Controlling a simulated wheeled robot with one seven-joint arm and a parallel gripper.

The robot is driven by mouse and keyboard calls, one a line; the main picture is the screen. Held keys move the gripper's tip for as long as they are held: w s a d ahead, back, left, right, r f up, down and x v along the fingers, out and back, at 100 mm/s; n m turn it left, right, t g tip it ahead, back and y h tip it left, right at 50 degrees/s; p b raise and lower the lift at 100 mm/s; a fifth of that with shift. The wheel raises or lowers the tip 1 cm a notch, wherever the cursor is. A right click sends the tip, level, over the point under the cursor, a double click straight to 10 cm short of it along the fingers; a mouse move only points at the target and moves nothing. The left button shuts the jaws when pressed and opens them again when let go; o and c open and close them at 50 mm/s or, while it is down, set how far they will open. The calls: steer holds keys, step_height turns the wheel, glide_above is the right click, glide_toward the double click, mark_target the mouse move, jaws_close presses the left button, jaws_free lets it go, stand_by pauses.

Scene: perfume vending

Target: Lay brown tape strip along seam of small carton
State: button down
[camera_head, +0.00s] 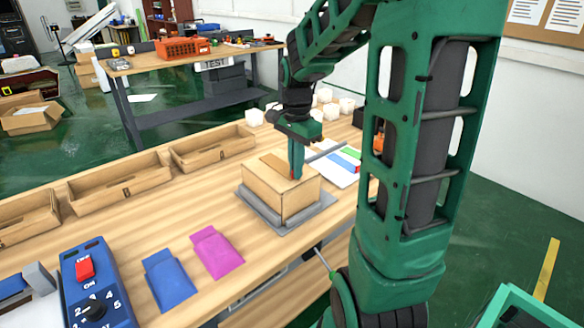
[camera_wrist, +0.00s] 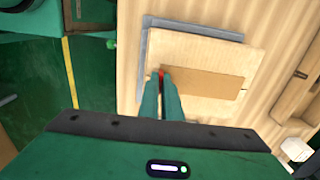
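A small closed carton (camera_head: 264,194) stands on a grey plate (camera_head: 250,205) on the workbench; its top also shows in the wrist view (camera_wrist: 190,58). A brown tape strip (camera_head: 272,161) lies lengthwise across the middle of the carton's top; it shows flat in the wrist view (camera_wrist: 205,83). My gripper (camera_head: 296,176) points down at one end of the strip. In the wrist view my gripper's fingertips (camera_wrist: 161,75) are close together at the strip's left end, with a small red spot between them. I cannot tell whether they pinch the strip. The seam is not visible under the strip.
Wooden bins (camera_head: 120,180) line the bench's left back edge. A blue control box (camera_head: 98,285), a blue pouch (camera_head: 170,280) and a magenta pouch (camera_head: 216,252) lie in front. A white sheet with coloured bars (camera_head: 340,168) and several white cubes (camera_head: 330,111) are behind the carton.

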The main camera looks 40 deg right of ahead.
steer(key=shift+f, duration=0.25)
steer(key=c, duration=1.9)
jaws_free()
steer(key=shift+r, duration=3)
steer(key=s+a+f+n, duration=0.1)
steer(key=s+n, duration=0.4)
steer(key=s, duration=0.5)
steer(key=s+a+f+n, duration=0.2)
steer(key=s+n, duration=0.4)
steer(key=s, duration=0.5)
steer(key=shift+s+a+f, duration=0.15)
steer(key=shift+f, duration=0.65)
